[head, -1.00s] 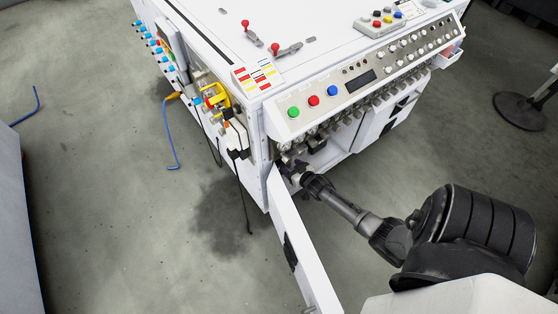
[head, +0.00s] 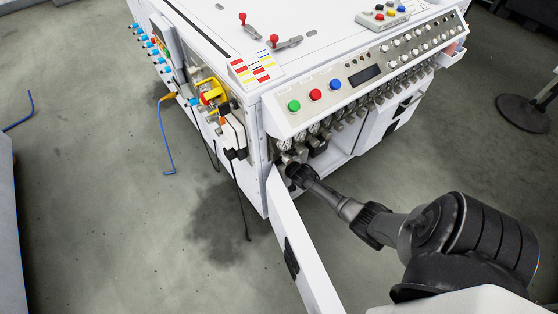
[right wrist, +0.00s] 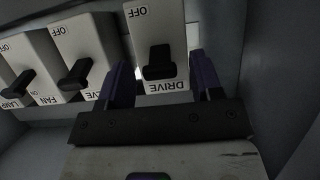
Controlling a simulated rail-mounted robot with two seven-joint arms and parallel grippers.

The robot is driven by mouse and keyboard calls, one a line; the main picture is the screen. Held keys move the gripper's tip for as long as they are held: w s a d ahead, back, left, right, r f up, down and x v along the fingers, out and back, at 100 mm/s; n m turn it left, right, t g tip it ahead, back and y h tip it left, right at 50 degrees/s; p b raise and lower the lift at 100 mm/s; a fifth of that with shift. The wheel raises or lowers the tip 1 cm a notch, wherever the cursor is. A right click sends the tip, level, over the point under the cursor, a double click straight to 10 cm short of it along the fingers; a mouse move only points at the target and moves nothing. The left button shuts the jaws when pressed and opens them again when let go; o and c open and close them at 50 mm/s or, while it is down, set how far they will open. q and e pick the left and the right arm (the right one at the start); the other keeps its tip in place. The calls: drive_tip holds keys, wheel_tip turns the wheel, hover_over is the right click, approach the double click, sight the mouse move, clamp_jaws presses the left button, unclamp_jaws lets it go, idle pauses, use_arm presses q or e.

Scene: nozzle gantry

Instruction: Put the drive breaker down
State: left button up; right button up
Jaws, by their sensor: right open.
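The drive breaker (right wrist: 155,40) is a pale block with a black lever (right wrist: 158,63), in the middle top of the right wrist view. OFF is printed at its upper end and DRIVE at its lower end. The lever sticks out near the DRIVE end. My right gripper (right wrist: 161,78) is open, with one purple finger on each side of the lever; I cannot tell whether either touches it. In the head view my right gripper (head: 289,168) reaches into the open cabinet below the control panel, and the breaker is hidden there. My left gripper is not in view.
The fan breaker (right wrist: 82,45) and lamp breaker (right wrist: 22,60) stand left of the drive breaker. A dark wall (right wrist: 290,80) rises close on the right. An open white cabinet door (head: 297,240) hangs beside my arm. Gauges and valves (head: 350,118) line the underside of the panel (head: 365,75).

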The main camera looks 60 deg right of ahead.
drive_tip(key=shift+c, duration=0.4)
drive_tip(key=c, duration=0.9)
drive_tip(key=shift+o, duration=0.2)
wheel_tip(320, 180, down, 3)
drive_tip(key=t+h+b, duration=0.1)
drive_tip(key=t+b, duration=0.2)
drive_tip(key=b, duration=0.1)
drive_tip(key=t+h+b, duration=0.1)
drive_tip(key=t+b, duration=0.2)
drive_tip(key=b, duration=0.2)
drive_tip(key=shift+s+f+t+h, duration=0.1)
drive_tip(key=shift+f+t+h, duration=0.05)
drive_tip(key=shift+t+h, duration=0.2)
drive_tip(key=shift+f+t, duration=0.15)
drive_tip(key=shift+t, duration=0.1)
